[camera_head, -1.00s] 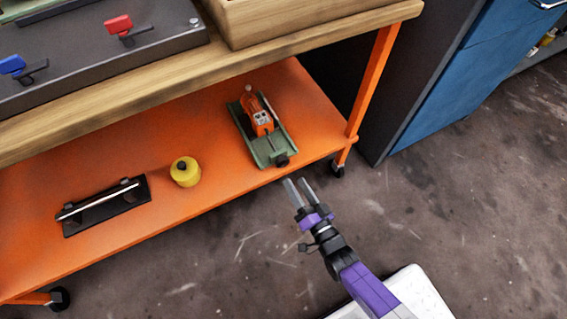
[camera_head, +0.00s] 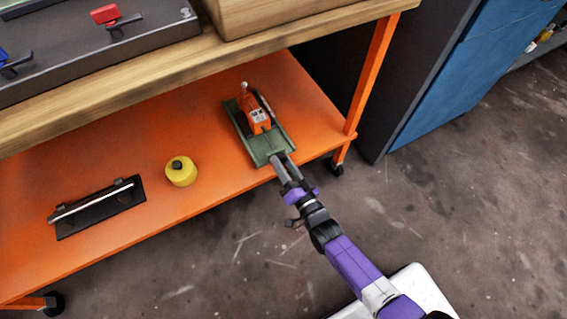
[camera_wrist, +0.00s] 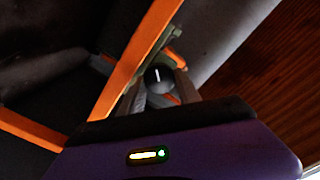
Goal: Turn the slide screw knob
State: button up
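The green slide device (camera_head: 262,145) with an orange block (camera_head: 255,117) on it sits on the orange lower shelf. Its black screw knob is at the near end, hidden by my fingers in the head view. In the wrist view the round black knob (camera_wrist: 158,76) with a white mark lies between my two fingers. My gripper (camera_head: 277,157) reaches the near end of the device; it also shows in the wrist view (camera_wrist: 160,90). The fingers are apart, one on each side of the knob. I cannot tell whether they touch it.
A yellow round container (camera_head: 181,172) and a black base with a metal bar (camera_head: 98,208) stand left on the shelf (camera_head: 140,140). The wooden tabletop (camera_head: 160,75) overhangs the shelf. An orange leg (camera_head: 372,75) stands right of the device.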

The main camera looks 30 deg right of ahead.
grip_shut()
jog(key=shift+n, duration=0.3)
jog(key=n, duration=0.8)
jog(key=shift+a+b, duration=0.1)
jog(key=shift+b, duration=0.3)
jog(key=shift+a+n+b, duration=0.15)
jog(key=shift+n+b, duration=0.6)
jog(key=shift+n, duration=3.45)
